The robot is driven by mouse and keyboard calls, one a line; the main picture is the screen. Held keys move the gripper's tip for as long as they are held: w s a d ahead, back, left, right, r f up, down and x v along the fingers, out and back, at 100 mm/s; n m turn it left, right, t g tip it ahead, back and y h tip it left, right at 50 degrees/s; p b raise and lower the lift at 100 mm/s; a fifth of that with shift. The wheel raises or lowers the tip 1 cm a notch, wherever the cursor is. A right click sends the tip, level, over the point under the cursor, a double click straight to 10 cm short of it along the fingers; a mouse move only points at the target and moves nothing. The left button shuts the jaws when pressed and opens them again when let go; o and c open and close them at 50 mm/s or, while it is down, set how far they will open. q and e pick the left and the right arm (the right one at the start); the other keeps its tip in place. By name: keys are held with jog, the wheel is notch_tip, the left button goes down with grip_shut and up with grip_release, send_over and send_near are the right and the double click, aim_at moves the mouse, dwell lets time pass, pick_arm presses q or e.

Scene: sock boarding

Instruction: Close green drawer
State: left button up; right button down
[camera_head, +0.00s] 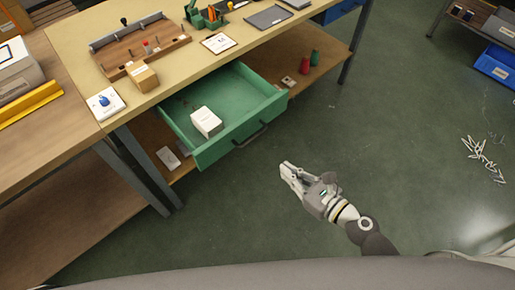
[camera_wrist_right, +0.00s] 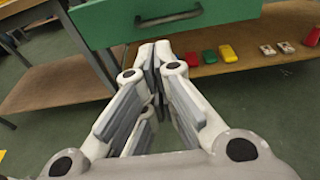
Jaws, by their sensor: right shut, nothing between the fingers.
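The green drawer (camera_head: 222,112) is pulled out from under the workbench, with a white box (camera_head: 206,122) inside it. Its front has a dark handle (camera_head: 250,135). My right gripper (camera_head: 285,168) is shut and empty, in front of the drawer and to the right of the handle in the head view, apart from it. In the right wrist view the drawer's green front (camera_wrist_right: 110,22) and its handle (camera_wrist_right: 168,18) show at the top, beyond the shut fingertips (camera_wrist_right: 155,52). My left gripper is not in view.
The workbench top (camera_head: 75,35) carries a wooden tray, a cardboard box (camera_head: 142,76) and cards. A lower shelf (camera_head: 325,62) holds red and green spools. A table leg (camera_head: 148,170) stands left of the drawer. Open floor lies in front; white pieces (camera_head: 482,158) are scattered at the right.

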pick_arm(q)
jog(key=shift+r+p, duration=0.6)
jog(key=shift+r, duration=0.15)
pick_arm(e)
jog(key=x, duration=1.2)
jog(key=shift+w+a, duration=0.25)
jog(key=shift+w, duration=0.1)
